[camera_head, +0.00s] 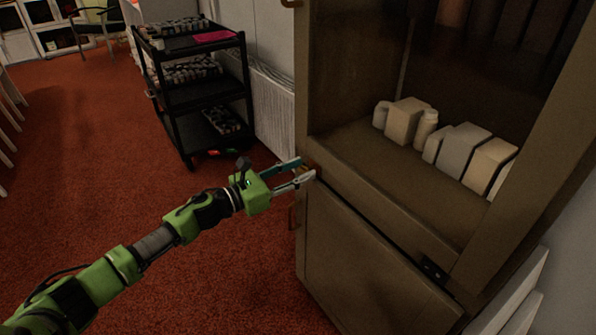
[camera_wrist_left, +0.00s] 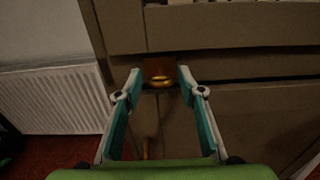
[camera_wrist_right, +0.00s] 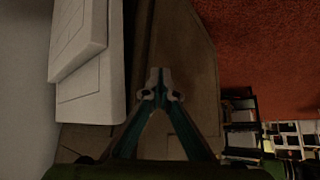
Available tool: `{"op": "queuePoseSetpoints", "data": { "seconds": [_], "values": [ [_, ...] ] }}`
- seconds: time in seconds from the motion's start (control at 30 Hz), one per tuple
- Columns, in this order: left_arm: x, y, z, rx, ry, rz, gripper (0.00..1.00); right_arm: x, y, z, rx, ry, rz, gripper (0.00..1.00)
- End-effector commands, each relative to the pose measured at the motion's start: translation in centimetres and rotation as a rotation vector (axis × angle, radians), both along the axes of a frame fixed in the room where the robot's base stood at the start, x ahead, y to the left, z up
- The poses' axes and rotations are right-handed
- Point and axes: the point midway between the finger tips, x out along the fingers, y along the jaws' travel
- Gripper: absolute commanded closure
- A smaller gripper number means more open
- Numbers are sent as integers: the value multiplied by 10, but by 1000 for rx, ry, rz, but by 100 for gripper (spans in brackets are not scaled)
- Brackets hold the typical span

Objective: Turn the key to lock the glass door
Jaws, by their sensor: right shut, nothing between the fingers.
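The brown wooden cabinet (camera_head: 375,265) has a glass-fronted upper part; I cannot make out the glass itself. A small gold key or ring (camera_wrist_left: 160,82) sits on a brown plate at the cabinet's edge. My left gripper (camera_head: 306,170) is at that edge. In the left wrist view, its two fingers (camera_wrist_left: 160,80) are spread to either side of the gold piece, with gaps on both sides. In the head view the fingers mostly hide this piece. My right gripper (camera_wrist_right: 158,82) shows only in its wrist view, with fingertips together and empty, in front of a brown cabinet surface.
Several pale boxes and jars (camera_head: 405,120) stand on the cabinet shelf. A black cart (camera_head: 195,95) with small items stands behind on the red carpet (camera_head: 90,150). A radiator (camera_wrist_left: 55,95) is on the wall. White panels (camera_wrist_right: 85,50) are near my right gripper.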

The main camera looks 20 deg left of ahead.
Motion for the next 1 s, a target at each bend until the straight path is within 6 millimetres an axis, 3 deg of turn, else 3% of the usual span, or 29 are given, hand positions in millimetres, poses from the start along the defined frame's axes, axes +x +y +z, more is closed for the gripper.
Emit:
{"op": "queuePoseSetpoints", "data": {
  "seconds": [0.03,0.1,0.47,0.67,0.9,1.0],
  "values": [
    [0,0,0,0,0,0,82,0,0,0,0,0,0,100],
    [0,0,0,0,0,0,94,0,0,0,0,0,0,100],
    [0,0,1,-28,22,0,94,-4,-1,-1,-4,21,-2,100],
    [0,0,2,-111,85,-1,94,-30,-11,-13,-28,136,-14,100],
    [1,1,2,-274,212,1,94,-80,-25,-23,-69,335,-29,100],
    [1,2,3,-350,272,0,94,-78,-24,-18,-68,331,-28,100]
  ]
}}
